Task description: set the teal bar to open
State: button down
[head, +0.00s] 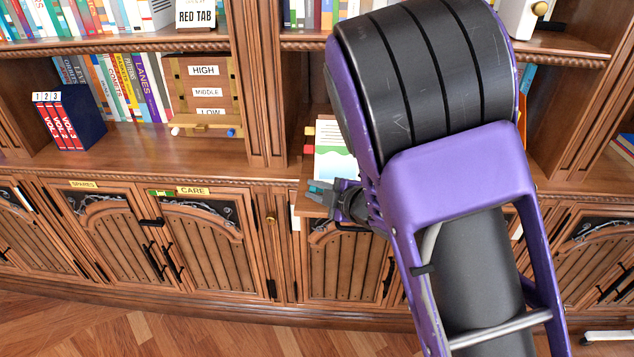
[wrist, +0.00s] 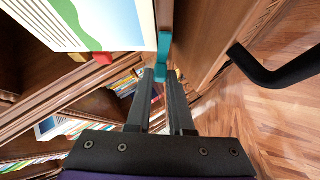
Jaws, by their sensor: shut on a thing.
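The teal bar (head: 319,186) shows at the left end of my gripper, at the front edge of the shelf beside a picture panel, in the head view. In the wrist view the teal bar (wrist: 165,45) is upright in the picture, and its lower end is between my fingertips. My gripper (wrist: 161,74) is shut on that lower end. In the head view my gripper (head: 330,194) is small and partly hidden by my arm. I cannot tell from these views which setting the bar is at.
In the wrist view a black handle (wrist: 275,75) sticks out at the right. Cabinet doors (head: 350,265) lie below; wooden floor (head: 100,320) is clear in front.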

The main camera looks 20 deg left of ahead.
jog(key=shift+s+f+n+g, duration=0.1)
jog(key=shift+f+n+g, duration=0.05)
jog(key=shift+n+g, duration=0.45)
jog(key=shift+f, duration=0.1)
jog(key=c, duration=0.8)
grip_release()
jog(key=shift+s+t, duration=0.1)
jog(key=shift+t, duration=0.2)
